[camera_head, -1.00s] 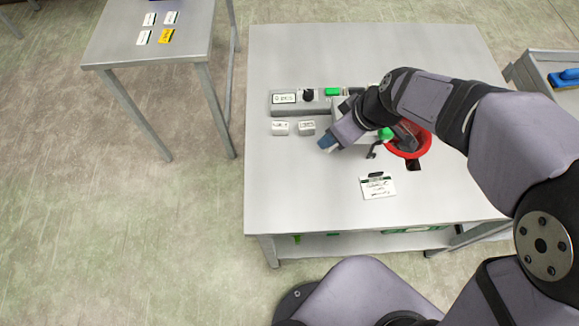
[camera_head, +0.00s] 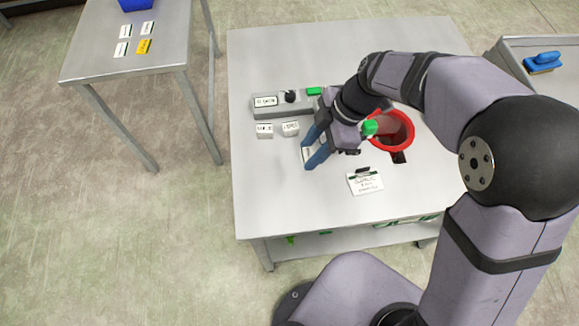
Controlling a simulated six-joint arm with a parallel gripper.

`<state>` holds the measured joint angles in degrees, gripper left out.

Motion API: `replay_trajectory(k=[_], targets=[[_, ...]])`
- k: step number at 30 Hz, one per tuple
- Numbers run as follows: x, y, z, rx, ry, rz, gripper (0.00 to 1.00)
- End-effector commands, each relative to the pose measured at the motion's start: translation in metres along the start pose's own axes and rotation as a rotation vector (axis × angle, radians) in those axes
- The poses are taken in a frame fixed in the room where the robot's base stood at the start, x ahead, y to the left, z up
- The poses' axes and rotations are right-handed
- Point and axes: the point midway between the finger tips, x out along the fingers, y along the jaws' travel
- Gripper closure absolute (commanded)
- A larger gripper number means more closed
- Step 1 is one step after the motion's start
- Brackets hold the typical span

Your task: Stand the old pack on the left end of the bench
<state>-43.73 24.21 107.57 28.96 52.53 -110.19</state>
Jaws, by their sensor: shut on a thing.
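My gripper (camera_head: 315,147) is over the middle of the grey bench (camera_head: 270,200), with its blue fingers pointing to the lower left. It is shut on a small pale pack (camera_head: 307,153), mostly hidden between the fingers; I cannot tell whether the pack touches the bench. Two small whitish labelled blocks, one at left (camera_head: 264,131) and one at right (camera_head: 290,129), stand just left of the gripper. Their lettering is too small to read surely. The bench's left end is bare in front of them.
A grey machine (camera_head: 280,106) with a black knob and green button lies behind the blocks. A red-rimmed opening (camera_head: 408,131) is right of the gripper. A labelled card (camera_head: 365,183) lies in front. A side table (camera_head: 100,65) holds several cards. A blue brush (camera_head: 543,63) lies far right.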

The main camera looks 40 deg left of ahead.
Motion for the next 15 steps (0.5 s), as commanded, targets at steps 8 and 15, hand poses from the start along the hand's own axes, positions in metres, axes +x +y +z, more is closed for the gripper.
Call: replay_trajectory(k=[8, 15], targets=[[0.036, -0.001, 0.015, 0.005, -0.001, -0.004, 0.87], [0.047, 0.0, 0.019, 0.003, -0.001, 0.001, 0.87]])
